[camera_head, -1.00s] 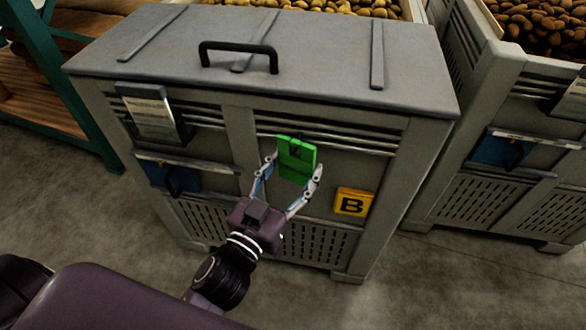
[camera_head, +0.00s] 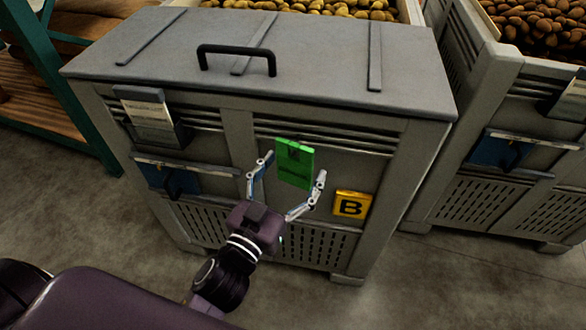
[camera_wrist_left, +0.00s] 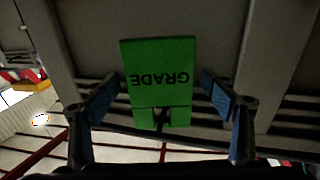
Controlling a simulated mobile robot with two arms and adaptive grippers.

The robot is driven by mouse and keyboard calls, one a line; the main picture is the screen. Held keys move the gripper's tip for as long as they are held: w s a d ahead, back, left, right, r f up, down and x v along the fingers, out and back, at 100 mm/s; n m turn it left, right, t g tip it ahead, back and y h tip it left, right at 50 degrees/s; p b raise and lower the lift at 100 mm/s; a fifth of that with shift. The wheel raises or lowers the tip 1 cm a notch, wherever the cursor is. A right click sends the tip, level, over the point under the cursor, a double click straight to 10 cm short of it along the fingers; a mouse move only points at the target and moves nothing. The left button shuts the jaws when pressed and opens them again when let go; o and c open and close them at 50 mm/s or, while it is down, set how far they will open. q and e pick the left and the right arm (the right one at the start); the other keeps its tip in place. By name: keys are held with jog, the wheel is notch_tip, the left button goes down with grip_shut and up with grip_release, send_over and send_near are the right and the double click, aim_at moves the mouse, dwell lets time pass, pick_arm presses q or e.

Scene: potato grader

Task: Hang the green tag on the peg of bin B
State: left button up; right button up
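The green tag (camera_head: 295,165) is against the front of bin B (camera_head: 240,135), left of the yellow B plate (camera_head: 351,204). In the left wrist view the tag (camera_wrist_left: 158,75) reads GRADE, upside down. A dark peg (camera_wrist_left: 162,117) shows in the slot at the tag's edge, so the tag appears to hang on it. My left gripper (camera_head: 287,168) is open around the tag. Its fingers stand apart from both side edges in the wrist view (camera_wrist_left: 160,95). My right gripper is not in view.
Bin B has a closed grey lid with a black handle (camera_head: 237,52). A paper holder (camera_head: 152,117) and a blue pocket (camera_head: 172,177) are on its left front. Another bin (camera_head: 490,140) with potatoes stands at right, a green rack (camera_head: 45,80) at left. Floor in front is clear.

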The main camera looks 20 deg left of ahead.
pick_arm(q)
jog(key=shift+s+a+f, duration=0.1)
jog(key=shift+s, duration=0.45)
jog(key=s+a, duration=0.1)
jog(key=s, duration=0.9)
jog(key=shift+s+a, duration=0.35)
jog(key=shift+s, duration=0.05)
jog(key=shift+a+f, duration=0.1)
